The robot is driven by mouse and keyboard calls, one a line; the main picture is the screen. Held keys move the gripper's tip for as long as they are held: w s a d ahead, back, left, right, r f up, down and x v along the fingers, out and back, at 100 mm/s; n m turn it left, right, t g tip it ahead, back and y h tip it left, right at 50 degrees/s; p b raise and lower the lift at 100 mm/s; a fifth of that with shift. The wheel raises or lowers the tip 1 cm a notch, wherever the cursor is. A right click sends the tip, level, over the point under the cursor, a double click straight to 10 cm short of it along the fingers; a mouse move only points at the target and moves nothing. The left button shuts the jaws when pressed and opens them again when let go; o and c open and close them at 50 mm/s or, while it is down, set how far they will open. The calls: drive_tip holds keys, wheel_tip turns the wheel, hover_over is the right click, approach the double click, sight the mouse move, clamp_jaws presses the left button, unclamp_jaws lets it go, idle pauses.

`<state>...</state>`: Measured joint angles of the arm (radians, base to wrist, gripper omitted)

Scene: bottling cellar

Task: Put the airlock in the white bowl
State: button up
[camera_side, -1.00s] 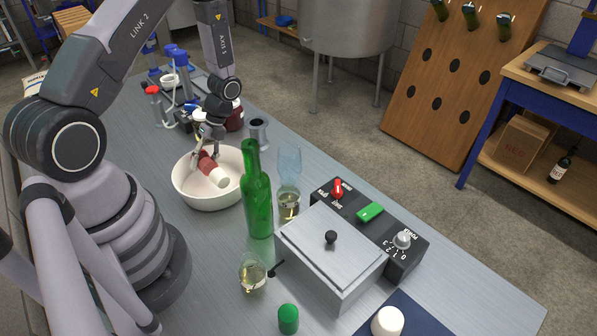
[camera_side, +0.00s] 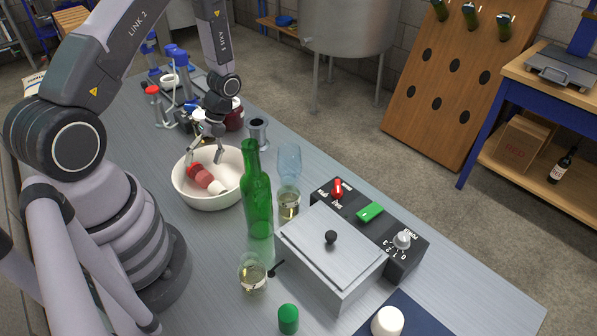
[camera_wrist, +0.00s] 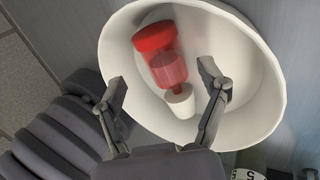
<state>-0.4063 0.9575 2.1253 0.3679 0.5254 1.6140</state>
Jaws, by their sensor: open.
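The airlock (camera_side: 205,178), red at one end and white at the other, lies tilted inside the white bowl (camera_side: 217,204). In the wrist view the airlock (camera_wrist: 168,68) rests against the bowl's inner surface, and the bowl's rim (camera_wrist: 275,105) surrounds it. My gripper (camera_side: 206,157) is just above the airlock, over the bowl. Its fingers (camera_wrist: 163,86) are spread to either side of the airlock in the wrist view, and the jaws are open.
A tall green bottle (camera_side: 257,200) stands right of the bowl, close to its rim. A glass (camera_side: 289,190), a metal box with a lid (camera_side: 330,255) and a control panel (camera_side: 395,240) stand farther right.

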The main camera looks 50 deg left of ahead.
drive_tip(key=shift+r, duration=3.3)
wheel_tip(320, 180, up, 8)
drive_tip(key=n+t, duration=0.2)
drive_tip(key=n, duration=0.1)
hover_over(220, 178)
drive_tip(key=d+r+n+t+y, duration=0.1)
drive_tip(key=d+r+n+t, duration=0.35)
drive_tip(key=r, duration=0.65)
drive_tip(key=s+d+r+n+t+h, duration=0.1)
drive_tip(key=s+d+r+n+t, duration=0.3)
drive_tip(key=s+d+r+n, duration=0.4)
drive_tip(key=s+r+n, duration=0.2)
drive_tip(key=s, duration=0.1)
drive_tip(key=shift+r, duration=0.35)
